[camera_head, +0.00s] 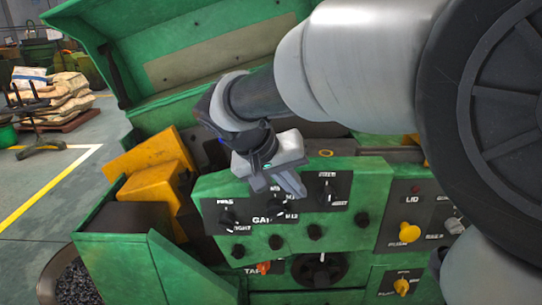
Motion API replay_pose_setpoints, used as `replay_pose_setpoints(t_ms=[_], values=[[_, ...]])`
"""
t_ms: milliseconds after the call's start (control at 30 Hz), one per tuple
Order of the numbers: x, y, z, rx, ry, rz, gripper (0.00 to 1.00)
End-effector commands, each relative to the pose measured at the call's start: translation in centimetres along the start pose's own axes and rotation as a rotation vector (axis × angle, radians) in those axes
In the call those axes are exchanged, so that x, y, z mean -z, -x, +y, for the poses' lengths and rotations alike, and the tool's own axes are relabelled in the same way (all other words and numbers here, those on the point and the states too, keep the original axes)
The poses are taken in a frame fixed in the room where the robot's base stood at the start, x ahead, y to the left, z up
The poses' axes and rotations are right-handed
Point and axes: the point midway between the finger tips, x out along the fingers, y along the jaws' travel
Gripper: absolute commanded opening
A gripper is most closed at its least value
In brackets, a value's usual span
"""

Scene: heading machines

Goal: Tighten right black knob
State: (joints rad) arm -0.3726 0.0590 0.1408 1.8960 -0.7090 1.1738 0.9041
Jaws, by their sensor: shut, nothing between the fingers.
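A green machine panel (300,245) faces me, with small black knobs in a slanting row. The rightmost black knob (362,219) sits at the panel's right side. Other black knobs are to its left, one in the middle (314,231) and one further left (275,242). A black selector knob (328,191) is on the dark plate above. My gripper (293,188) is shut and empty in front of the panel's upper part, up and left of the rightmost knob and apart from it. It hides part of the dark plate. Whether it touches the panel cannot be told.
A large black dial (319,270) is below the knobs, beside an orange-red switch (263,267). Yellow knobs (409,232) are on the right panel. A raised green lid (215,45) stands behind. Yellow blocks (150,165) are at left. Open floor (45,235) is far left.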

Motion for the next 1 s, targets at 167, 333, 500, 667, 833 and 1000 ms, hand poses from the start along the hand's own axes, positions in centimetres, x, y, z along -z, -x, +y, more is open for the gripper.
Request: replay_pose_setpoints(t_ms=[167, 333, 500, 667, 833, 1000], values=[[0.0, -1.3, 2.4, 0.0, -0.003, -0.001, 0.0], [0.0, -1.8, 3.4, 0.001, 0.0, 0.0, 0.0], [0.0, -1.9, 3.6, 0.001, 0.001, 0.0, 0.0], [0.0, -1.9, 3.6, 0.001, 0.001, 0.0, 0.0], [0.2, -1.9, 3.6, 0.01, -0.005, -0.002, 0.0], [1.0, -2.1, 3.6, 0.044, -0.02, -0.011, 0.0]])
